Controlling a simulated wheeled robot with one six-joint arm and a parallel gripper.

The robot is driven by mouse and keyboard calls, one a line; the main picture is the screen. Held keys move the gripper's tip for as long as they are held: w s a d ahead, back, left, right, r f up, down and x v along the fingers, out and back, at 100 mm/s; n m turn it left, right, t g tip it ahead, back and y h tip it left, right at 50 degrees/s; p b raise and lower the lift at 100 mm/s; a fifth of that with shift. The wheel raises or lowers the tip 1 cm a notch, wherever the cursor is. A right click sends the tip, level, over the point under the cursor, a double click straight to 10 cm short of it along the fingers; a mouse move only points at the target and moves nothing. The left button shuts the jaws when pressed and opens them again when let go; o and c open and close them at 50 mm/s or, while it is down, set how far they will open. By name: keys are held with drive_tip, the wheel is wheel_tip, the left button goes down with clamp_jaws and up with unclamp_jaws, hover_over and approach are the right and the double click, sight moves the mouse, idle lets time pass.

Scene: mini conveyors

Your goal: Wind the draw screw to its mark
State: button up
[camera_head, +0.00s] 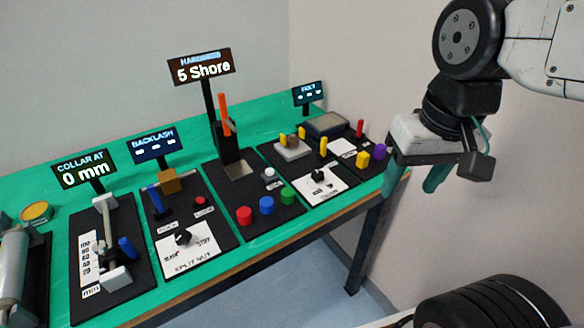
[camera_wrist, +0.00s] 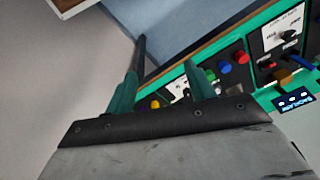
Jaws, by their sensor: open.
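The draw screw unit is on a black board at the left of the bench, with a scale plate (camera_head: 91,262) in mm, a collar (camera_head: 107,250) on a rod between two grey end blocks and a blue handle (camera_head: 127,247) at its near end. Its display (camera_head: 84,169) reads "COLLAR AT 0 mm". My gripper (camera_head: 417,176) is open and empty, held in the air past the bench's right end, far from the draw screw. Its green fingers (camera_wrist: 160,95) also show in the wrist view. The draw screw is not clearly visible there.
Right of it stand a split-nut board with a BACKLASH display (camera_head: 154,144), a hardness tester with a tall orange lever (camera_head: 224,114) and red, blue and green buttons (camera_head: 266,205), and a belt board with yellow pegs. A roller (camera_head: 14,262) is at far left. A wall stands behind.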

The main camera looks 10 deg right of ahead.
drive_tip(key=w+a+f+m+y, duration=0.2)
drive_tip(key=w+f+m, duration=0.2)
drive_tip(key=w+m, duration=0.75)
drive_tip(key=m+y, duration=0.1)
drive_tip(key=m, duration=1)
approach(318, 173)
drive_tip(key=shift+t, duration=0.4)
drive_tip(key=x, duration=0.5)
drive_tip(key=s+x, duration=0.1)
drive_tip(key=x, duration=0.2)
drive_tip(key=shift+f, duration=0.1)
drive_tip(key=shift+y, duration=0.3)
drive_tip(key=c, duration=1)
